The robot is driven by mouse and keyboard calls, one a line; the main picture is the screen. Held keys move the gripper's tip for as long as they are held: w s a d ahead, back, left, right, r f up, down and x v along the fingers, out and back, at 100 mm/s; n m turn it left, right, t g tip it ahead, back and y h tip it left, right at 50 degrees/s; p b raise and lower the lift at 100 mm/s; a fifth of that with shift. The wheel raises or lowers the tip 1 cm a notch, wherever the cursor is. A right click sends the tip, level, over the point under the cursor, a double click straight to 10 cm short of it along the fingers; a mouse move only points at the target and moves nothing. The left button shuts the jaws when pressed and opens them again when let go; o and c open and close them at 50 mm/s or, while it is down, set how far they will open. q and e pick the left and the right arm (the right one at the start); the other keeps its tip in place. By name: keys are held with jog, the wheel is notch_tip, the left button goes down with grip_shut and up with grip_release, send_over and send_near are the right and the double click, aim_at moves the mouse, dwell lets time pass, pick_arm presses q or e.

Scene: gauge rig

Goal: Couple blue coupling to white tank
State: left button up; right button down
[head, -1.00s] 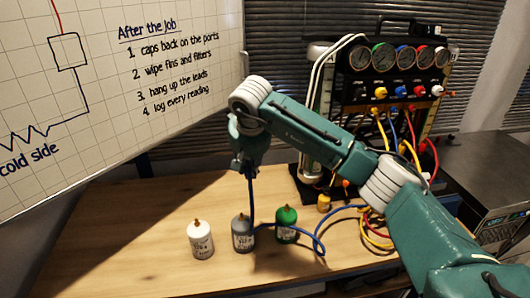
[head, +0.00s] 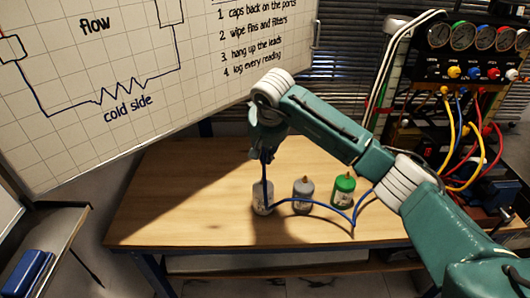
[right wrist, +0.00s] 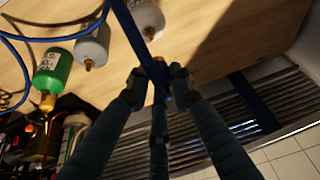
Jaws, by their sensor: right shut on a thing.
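My right gripper (head: 265,152) is above the white tank, pointing down. In the right wrist view its two fingers (right wrist: 157,88) are shut on the blue coupling (right wrist: 160,68), which shows a brass-coloured end. The blue hose hangs from it in front of the white tank (head: 259,201) and loops right. The white tank stands upright at the left of a row of tanks; its brass fitting shows in the right wrist view (right wrist: 149,33), apart from the coupling in that picture. How far apart they are in height I cannot tell. My left gripper is not in view.
A grey tank (head: 303,196) and a green tank (head: 344,190) stand right of the white one on the wooden table (head: 180,205). The gauge rig (head: 470,60) with coloured hoses is at the right. A whiteboard (head: 110,75) hangs behind. The table's left part is clear.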

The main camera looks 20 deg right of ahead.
aim_at(264, 164)
jog(key=shift+a+f+b, duration=0.1)
jog(key=shift+f+b, duration=0.8)
jog(key=shift+f, duration=0.2)
jog(key=shift+f+b, duration=1.05)
jog(key=shift+f, duration=0.4)
pick_arm(q)
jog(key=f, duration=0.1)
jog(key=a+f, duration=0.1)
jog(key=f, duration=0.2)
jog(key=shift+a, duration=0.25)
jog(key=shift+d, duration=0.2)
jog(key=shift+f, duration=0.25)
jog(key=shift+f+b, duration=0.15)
jog(key=shift+b, duration=0.25)
pick_arm(e)
jog(key=shift+f, duration=0.2)
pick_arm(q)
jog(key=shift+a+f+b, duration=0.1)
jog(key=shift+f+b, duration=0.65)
pick_arm(e)
jog(key=shift+f, duration=1.05)
pick_arm(q)
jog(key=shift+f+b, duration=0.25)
jog(key=shift+b, duration=0.05)
pick_arm(e)
jog(key=shift+s+f, duration=0.1)
jog(key=shift+f, duration=0.2)
